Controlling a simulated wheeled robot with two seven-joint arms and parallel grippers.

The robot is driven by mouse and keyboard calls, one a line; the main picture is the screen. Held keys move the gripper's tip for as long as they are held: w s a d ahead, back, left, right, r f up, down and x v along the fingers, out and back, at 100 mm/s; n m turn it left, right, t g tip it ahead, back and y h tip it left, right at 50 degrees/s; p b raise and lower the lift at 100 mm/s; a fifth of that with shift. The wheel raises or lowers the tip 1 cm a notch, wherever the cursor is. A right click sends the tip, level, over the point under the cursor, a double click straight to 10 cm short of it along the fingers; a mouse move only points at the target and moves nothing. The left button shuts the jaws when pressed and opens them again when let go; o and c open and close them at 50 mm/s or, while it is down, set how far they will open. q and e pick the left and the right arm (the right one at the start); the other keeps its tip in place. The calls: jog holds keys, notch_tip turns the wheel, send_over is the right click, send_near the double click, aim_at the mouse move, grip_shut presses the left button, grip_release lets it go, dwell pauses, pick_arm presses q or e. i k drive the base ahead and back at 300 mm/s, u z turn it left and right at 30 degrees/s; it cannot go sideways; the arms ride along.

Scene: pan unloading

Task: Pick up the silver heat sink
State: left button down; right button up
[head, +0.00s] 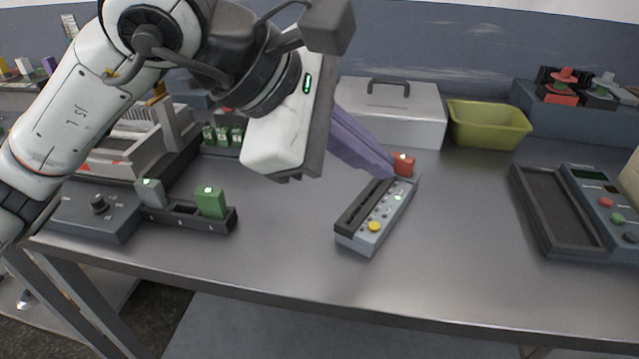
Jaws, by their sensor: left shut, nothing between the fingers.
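My left gripper (387,172) reaches in from the upper left with its long purple fingers slanting down to the right. The fingers are shut with nothing between them. The tips are at the far end of a grey device with buttons (372,232), close to a red block (403,163); I cannot tell whether they touch. I cannot clearly pick out a silver heat sink. A pale finned piece (137,112) shows at the left, partly behind my left arm, and I cannot tell if it is one. My right gripper is not in view.
A grey box with a handle (405,115) and a yellow-green bin (490,124) stand at the back. A black rack (190,213) holds a grey and a green block at the left. A dark tray (558,212) lies at the right. The table's front middle is clear.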

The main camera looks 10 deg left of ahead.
aim_at(140, 116)
jog(key=u, duration=1.25)
